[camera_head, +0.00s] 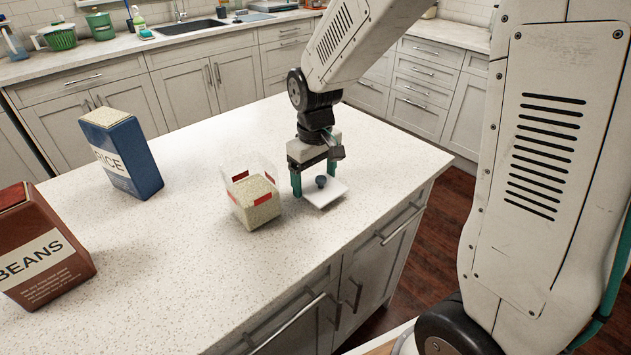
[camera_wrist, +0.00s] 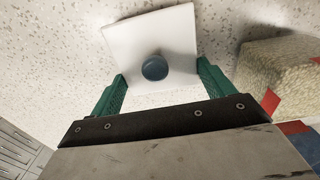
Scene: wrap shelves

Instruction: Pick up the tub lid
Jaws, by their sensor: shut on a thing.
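The tub lid (camera_head: 327,195) is a white square plate with a round dark teal knob on top. It is at the counter's right side; I cannot tell whether it touches the counter. In the wrist view the lid (camera_wrist: 127,45) sits between the fingertips (camera_wrist: 162,84), with the knob in the middle. The clear tub (camera_head: 252,203) stands just left of my gripper, open on top, with red corner marks and pale grain inside.
A blue rice box (camera_head: 127,160) stands on the left of the speckled counter (camera_head: 190,230), and a red-brown beans box (camera_head: 40,250) at the far left. The counter's front edge is close to the lid. The counter between boxes and tub is clear.

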